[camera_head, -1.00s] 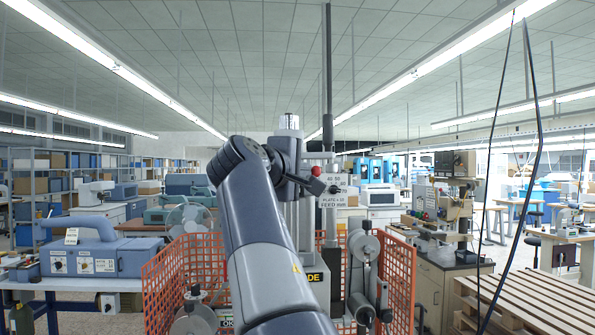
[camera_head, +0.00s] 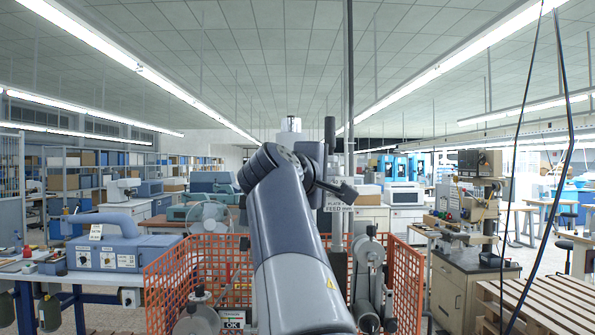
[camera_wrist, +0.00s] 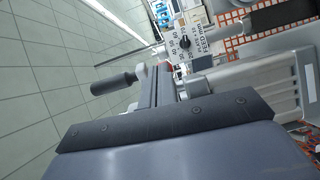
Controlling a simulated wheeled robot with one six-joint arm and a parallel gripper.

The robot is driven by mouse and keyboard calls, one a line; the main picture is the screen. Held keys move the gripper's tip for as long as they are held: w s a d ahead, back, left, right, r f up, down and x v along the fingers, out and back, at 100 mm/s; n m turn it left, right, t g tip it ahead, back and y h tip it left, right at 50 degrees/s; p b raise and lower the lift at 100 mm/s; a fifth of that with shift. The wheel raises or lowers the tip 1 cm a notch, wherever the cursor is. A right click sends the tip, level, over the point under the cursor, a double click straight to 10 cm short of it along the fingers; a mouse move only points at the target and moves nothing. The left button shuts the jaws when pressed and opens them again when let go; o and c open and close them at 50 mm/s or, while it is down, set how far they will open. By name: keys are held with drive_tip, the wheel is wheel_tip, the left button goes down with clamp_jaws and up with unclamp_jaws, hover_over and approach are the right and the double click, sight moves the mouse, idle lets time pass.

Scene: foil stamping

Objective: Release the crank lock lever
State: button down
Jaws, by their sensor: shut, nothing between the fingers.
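The red-knobbed lever is not visible in either current view; my arm covers its area in the head view. A black upright crank handle (camera_head: 330,133) rises above the machine behind my wrist. It also shows in the wrist view (camera_wrist: 113,84), lying sideways because that picture is turned. The white plate-feed dial panel (camera_wrist: 187,44) is beyond my fingers, partly covered. My gripper (camera_wrist: 157,70) is shut and empty, its dark narrow fingers in front of the machine head. I cannot tell whether they touch anything. In the head view my gripper (camera_head: 342,190) points right.
Orange mesh guards (camera_head: 190,275) flank the machine on both sides. Grey rollers (camera_head: 368,255) stand at right. A blue-grey case machine (camera_head: 115,245) sits on a bench at left. A wooden pallet (camera_head: 545,300) and a cabinet (camera_head: 465,285) stand at right.

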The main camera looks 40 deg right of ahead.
drive_tip(key=d+p, duration=0.1)
drive_tip(key=d, duration=0.1)
drive_tip(key=s+d+p, duration=0.1)
drive_tip(key=d, duration=0.1)
drive_tip(key=shift+d, duration=0.3)
drive_tip(key=shift+a, duration=0.15)
idle(1.2)
